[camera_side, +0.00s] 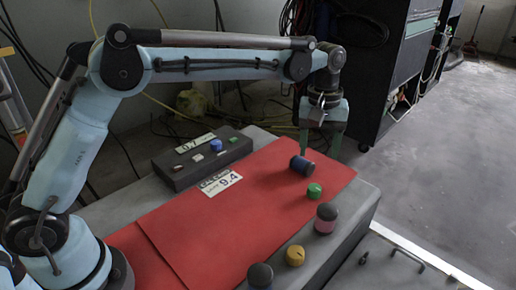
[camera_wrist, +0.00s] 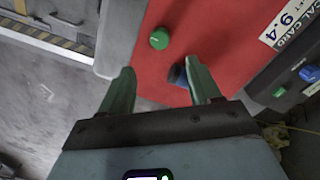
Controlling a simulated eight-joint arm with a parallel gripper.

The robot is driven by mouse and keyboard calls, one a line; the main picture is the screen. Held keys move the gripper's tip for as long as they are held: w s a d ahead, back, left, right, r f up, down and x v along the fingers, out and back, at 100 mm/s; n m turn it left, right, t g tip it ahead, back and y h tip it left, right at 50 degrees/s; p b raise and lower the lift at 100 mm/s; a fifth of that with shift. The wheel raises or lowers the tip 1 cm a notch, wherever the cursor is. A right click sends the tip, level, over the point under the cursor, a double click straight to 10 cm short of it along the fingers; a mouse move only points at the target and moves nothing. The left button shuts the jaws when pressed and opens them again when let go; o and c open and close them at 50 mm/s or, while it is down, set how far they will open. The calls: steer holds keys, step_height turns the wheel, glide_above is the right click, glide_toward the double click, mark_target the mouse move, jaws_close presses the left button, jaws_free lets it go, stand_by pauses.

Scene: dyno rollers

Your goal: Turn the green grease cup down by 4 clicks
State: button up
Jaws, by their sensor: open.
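The green grease cup (camera_side: 314,190) is a short round cap on the red mat (camera_side: 262,205), near the mat's right edge. In the wrist view the green cup (camera_wrist: 159,39) sits ahead of my fingertips, roughly centred between them. My gripper (camera_side: 321,150) is open and empty, with two green fingers pointing down, above and behind the cup in the side view. It also shows in the wrist view (camera_wrist: 160,68). The fingers are apart from the cup. Any click marks are too small to see.
A dark blue cylinder (camera_side: 301,165) stands close behind the green cup; my right finger partly hides it in the wrist view. A pink-and-dark cup (camera_side: 326,218), a yellow cup (camera_side: 295,256) and a dark cup (camera_side: 260,275) line the front edge. A dark control box (camera_side: 203,162) stands left.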

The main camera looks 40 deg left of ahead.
mark_target(314, 188)
steer(key=f, duration=1.2)
steer(key=shift+w+d, duration=0.1)
steer(key=shift+d, duration=0.1)
steer(key=c, duration=1)
steer(key=shift+c, duration=0.2)
steer(key=shift+m, duration=0.3)
